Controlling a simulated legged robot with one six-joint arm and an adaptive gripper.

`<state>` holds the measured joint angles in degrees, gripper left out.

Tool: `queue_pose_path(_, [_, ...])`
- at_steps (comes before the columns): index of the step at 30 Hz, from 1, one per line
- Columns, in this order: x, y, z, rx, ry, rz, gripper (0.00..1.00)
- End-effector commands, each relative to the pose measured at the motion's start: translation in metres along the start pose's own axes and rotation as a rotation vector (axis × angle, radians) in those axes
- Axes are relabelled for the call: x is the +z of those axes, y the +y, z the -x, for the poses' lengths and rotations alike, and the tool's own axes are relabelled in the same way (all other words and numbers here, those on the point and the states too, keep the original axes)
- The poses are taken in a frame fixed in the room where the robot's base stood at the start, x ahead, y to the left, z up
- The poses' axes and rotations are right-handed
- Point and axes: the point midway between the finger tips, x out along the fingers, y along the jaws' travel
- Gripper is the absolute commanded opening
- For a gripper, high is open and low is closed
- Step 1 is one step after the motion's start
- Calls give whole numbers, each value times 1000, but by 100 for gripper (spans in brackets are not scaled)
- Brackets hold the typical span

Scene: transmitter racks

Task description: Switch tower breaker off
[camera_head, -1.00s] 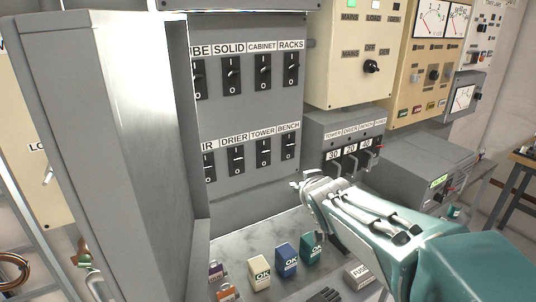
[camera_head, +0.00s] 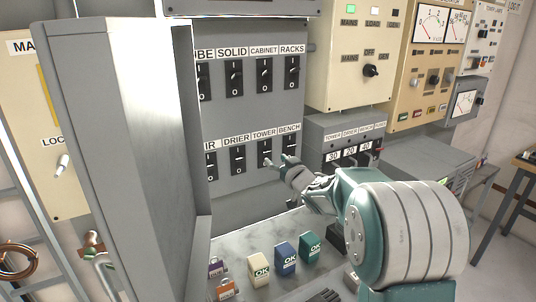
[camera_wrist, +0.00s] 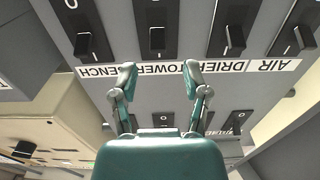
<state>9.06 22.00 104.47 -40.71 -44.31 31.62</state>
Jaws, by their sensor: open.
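The tower breaker (camera_head: 265,147) is a black switch under the TOWER label in the lower row of the grey panel. In the head view my gripper partly covers it. In the wrist view, which is upside down, its black lever (camera_wrist: 157,39) shows clearly just above the TOWER label. My gripper (camera_head: 278,161) is in front of the TOWER and BENCH breakers. In the wrist view my gripper (camera_wrist: 160,76) is open and empty. Its fingertips sit on either side of the TOWER label, and the lever lies beyond them. I see no contact with the lever.
The bench breaker (camera_wrist: 85,44) and drier breaker (camera_wrist: 234,40) flank the tower breaker. A grey cabinet door (camera_head: 130,150) stands open at left. Padlocks and coloured OK blocks (camera_head: 286,258) sit on the shelf below. A smaller breaker box (camera_head: 345,130) is at right.

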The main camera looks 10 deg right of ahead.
Motion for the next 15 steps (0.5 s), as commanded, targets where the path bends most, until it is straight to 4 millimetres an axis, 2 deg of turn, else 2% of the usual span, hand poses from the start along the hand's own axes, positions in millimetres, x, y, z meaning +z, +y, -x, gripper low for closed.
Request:
queue_pose_path(3, [0, -1, -22, -2, 1, 0, 60])
queue_pose_path(7, [0, 0, -40, -1, 0, -1, 60])
queue_pose_path(15, [0, -1, -56, 0, 0, 0, 60])
